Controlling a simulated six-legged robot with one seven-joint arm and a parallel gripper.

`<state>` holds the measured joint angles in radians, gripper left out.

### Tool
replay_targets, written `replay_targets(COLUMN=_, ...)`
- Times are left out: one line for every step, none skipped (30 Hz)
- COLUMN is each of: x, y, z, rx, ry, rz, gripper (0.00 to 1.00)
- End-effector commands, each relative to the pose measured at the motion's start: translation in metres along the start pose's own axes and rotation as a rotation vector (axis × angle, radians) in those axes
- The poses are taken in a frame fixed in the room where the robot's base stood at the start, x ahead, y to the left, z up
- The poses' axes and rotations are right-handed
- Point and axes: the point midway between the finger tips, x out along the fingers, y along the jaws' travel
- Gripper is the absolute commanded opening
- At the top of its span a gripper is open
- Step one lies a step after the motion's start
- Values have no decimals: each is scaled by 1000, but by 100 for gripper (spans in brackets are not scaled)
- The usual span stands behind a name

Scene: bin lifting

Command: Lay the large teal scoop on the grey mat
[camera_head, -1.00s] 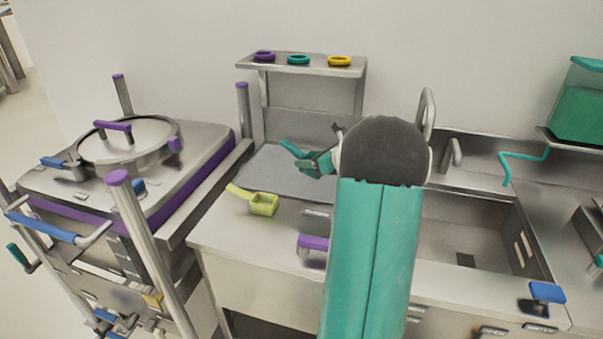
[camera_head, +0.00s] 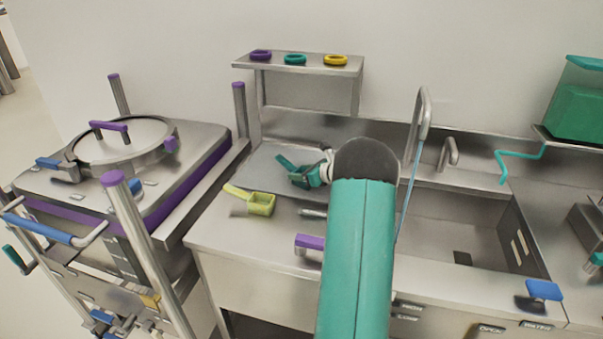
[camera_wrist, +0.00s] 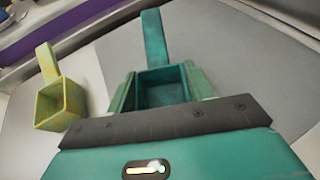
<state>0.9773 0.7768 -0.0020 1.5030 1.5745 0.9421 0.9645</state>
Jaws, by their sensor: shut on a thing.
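The large teal scoop (camera_head: 287,163) is at the grey mat, with its handle pointing up and left in the head view. In the wrist view the teal scoop (camera_wrist: 154,42) shows its square cup between the two fingers of my gripper (camera_wrist: 160,92), handle pointing away. My gripper (camera_head: 309,177) is shut on the scoop's cup in the head view. The grey mat (camera_head: 262,159) lies on the counter under and around the scoop; it also shows in the wrist view (camera_wrist: 215,50). I cannot tell whether the scoop touches the mat.
A smaller yellow scoop (camera_head: 260,204) lies on the counter left of my gripper. A shelf with purple, teal and yellow rings (camera_head: 335,60) stands behind the mat. A sink (camera_head: 465,225) is to the right. A lidded vessel (camera_head: 125,143) with purple trim is at the left.

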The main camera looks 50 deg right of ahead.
Motion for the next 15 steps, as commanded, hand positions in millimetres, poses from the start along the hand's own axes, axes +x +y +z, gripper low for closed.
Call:
replay_targets(x=0, y=0, z=0, rx=0, ry=0, rz=0, gripper=29)
replay_targets(x=0, y=0, z=0, rx=0, ry=0, rz=0, gripper=29)
replay_targets(x=0, y=0, z=-1, rx=0, ry=0, rz=0, gripper=29)
replay_targets(x=1, y=0, z=-2, rx=1, ry=0, rz=0, gripper=29)
replay_targets(x=1, y=0, z=-3, rx=1, ry=0, rz=0, gripper=29)
replay_targets(x=1, y=0, z=-3, rx=1, ry=0, rz=0, gripper=54)
replay_targets(x=1, y=0, z=-3, rx=1, ry=0, rz=0, gripper=60)
replay_targets(x=1, y=0, z=-3, rx=1, ry=0, rz=0, gripper=66)
replay_targets(x=1, y=0, z=-3, rx=1, ry=0, rz=0, gripper=74)
replay_targets(x=1, y=0, z=-3, rx=1, ry=0, rz=0, gripper=74)
replay_targets(x=1, y=0, z=-3, rx=1, ry=0, rz=0, gripper=74)
replay_targets(x=1, y=0, z=-3, rx=1, ry=0, rz=0, gripper=74)
replay_targets(x=1, y=0, z=-3, rx=1, ry=0, rz=0, gripper=74)
replay_targets(x=1, y=0, z=-3, rx=1, ry=0, rz=0, gripper=74)
replay_targets(x=1, y=0, z=-3, rx=1, ry=0, rz=0, gripper=74)
